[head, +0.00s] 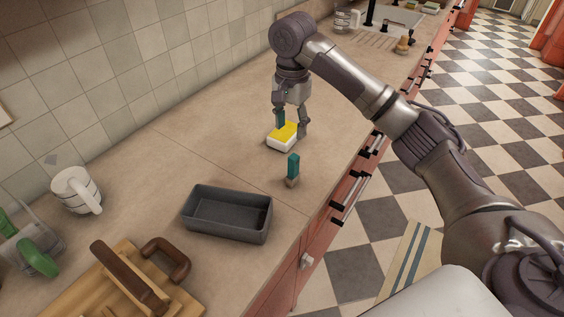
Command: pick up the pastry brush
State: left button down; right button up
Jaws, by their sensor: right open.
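A small upright item with a teal top and a brownish base (293,168), which looks like the pastry brush, stands on the counter in the head view. It is just in front of a yellow and white sponge (283,137). My right gripper (291,128) points down over the sponge, open, its fingers near the sponge's back and right side. It is apart from the teal-topped item. Another teal piece (280,119) shows by its left finger; I cannot tell whether it belongs to the gripper. My left gripper is out of view.
A dark grey tray (228,214) stands nearer on the counter. A white mug (76,190), a green-handled item (37,258) and a wooden board (75,292) are at left. A sink (393,18) is at the back. The counter's right edge runs close by.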

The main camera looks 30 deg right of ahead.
aim_at(293, 157)
jog(key=shift+s+f+p, duration=0.35)
jog(key=shift+s+f, duration=0.7)
jog(key=shift+f, duration=0.1)
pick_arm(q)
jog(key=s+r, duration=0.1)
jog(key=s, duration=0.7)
pick_arm(e)
notch_tip(293, 157, down, 3)
jog(key=shift+f, duration=0.1)
jog(key=f, duration=0.1)
jog(key=f+p, duration=0.1)
jog(key=f, duration=0.1)
jog(key=shift+w+d, duration=0.1)
jog(key=shift+w, duration=0.15)
notch_tip(293, 157, down, 4)
jog(key=shift+d+f+p, duration=0.1)
jog(key=shift+d+p, duration=0.05)
jog(key=shift+p, duration=0.65)
jog(key=c, duration=0.9)
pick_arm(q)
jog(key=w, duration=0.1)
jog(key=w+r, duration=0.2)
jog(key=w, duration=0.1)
pick_arm(e)
grip_shut()
